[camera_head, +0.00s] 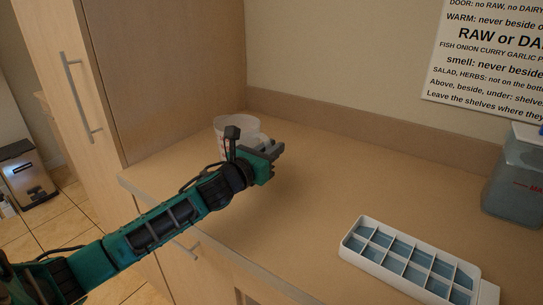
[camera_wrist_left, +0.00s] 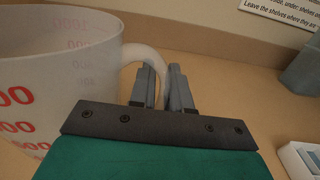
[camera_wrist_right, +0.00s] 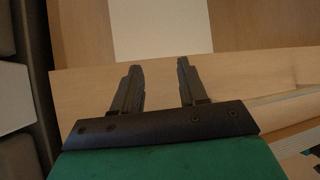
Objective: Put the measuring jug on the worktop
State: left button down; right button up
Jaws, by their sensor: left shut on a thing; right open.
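The measuring jug (camera_head: 226,124) is translucent white with red markings. In the head view it is at the back left of the worktop (camera_head: 310,190), close to the tall cabinet, partly hidden by my left gripper (camera_head: 271,150). In the left wrist view the jug (camera_wrist_left: 60,70) is upright, and my left gripper (camera_wrist_left: 162,70) is shut on its handle (camera_wrist_left: 152,60). I cannot tell whether its base touches the worktop. My right gripper (camera_wrist_right: 157,66) is open and empty in the right wrist view; it is outside the head view.
A white ice cube tray (camera_head: 350,250) with blue-grey compartments lies at the worktop's front right. A grey translucent container (camera_head: 515,180) with a pale lid stands at the right. A tall cabinet (camera_head: 180,70) bounds the left. The middle of the worktop is clear.

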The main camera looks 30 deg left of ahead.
pick_arm(q)
jog(key=shift+f, duration=0.55)
jog(key=c, duration=1.1)
grip_release()
jog(key=shift+f, duration=0.1)
jog(key=shift+r, duration=0.2)
jog(key=shift+s+f, duration=0.1)
jog(key=shift+s, duration=0.3)
jog(key=s, duration=0.7)
jog(key=s+a, duration=0.1)
jog(key=s, duration=0.3)
jog(key=shift+b, duration=0.35)
jog(key=shift+s, duration=0.1)
